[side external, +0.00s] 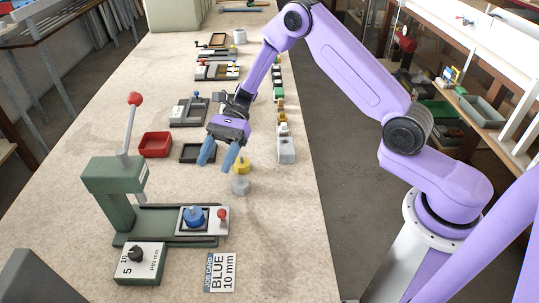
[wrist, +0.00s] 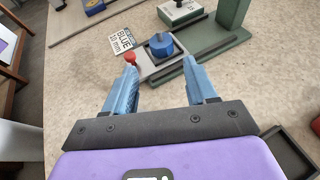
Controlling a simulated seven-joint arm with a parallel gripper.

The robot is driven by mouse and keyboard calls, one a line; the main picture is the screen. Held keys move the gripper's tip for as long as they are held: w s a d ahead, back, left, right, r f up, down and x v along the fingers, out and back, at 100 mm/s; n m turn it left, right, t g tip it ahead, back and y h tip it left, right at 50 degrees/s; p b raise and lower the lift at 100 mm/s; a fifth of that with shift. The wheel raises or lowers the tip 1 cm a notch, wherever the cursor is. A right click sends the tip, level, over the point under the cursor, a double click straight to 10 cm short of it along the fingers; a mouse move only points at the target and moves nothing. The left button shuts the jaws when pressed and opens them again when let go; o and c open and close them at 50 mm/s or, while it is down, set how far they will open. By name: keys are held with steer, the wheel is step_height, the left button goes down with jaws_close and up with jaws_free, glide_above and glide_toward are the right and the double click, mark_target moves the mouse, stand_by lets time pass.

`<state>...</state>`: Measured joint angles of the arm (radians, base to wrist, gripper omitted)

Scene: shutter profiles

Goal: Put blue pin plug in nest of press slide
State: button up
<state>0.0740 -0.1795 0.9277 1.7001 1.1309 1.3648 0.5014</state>
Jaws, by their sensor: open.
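The blue pin plug (side external: 195,215) sits upright on the pale plate of the press slide (side external: 222,231), at the dark square nest. I cannot tell whether it is fully seated. The plug also shows in the wrist view (wrist: 161,44), beyond the fingertips, with the slide (wrist: 181,71) under it. The slide lies out in front of the green press (side external: 113,178), to the right of its head. My gripper (side external: 213,166) is open and empty, above the table and apart from the plug, behind the slide. Its blue fingers also show in the wrist view (wrist: 160,66).
A yellow plug (side external: 241,166) and a grey one (side external: 240,185) stand right of my gripper. A red bin (side external: 155,145) and black tray (side external: 190,158) lie behind the press. A red knob (side external: 222,214) and job card (side external: 220,272) are near the slide.

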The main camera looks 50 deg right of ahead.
steer(key=s+d+r+n+g+h, duration=0.1)
steer(key=s+r+n+h, duration=0.25)
steer(key=s+n, duration=0.35)
steer(key=s+d+r+n+g+h, duration=0.1)
steer(key=s+d+r+n+h, duration=0.3)
steer(key=s, duration=0.6)
steer(key=s+d+r+n+t+h, duration=0.2)
steer(key=s+d+n+t+h, duration=0.2)
steer(key=s+d+n+t, duration=0.3)
steer(key=s+d+n, duration=0.3)
steer(key=s+n, duration=0.3)
steer(key=n, duration=0.2)
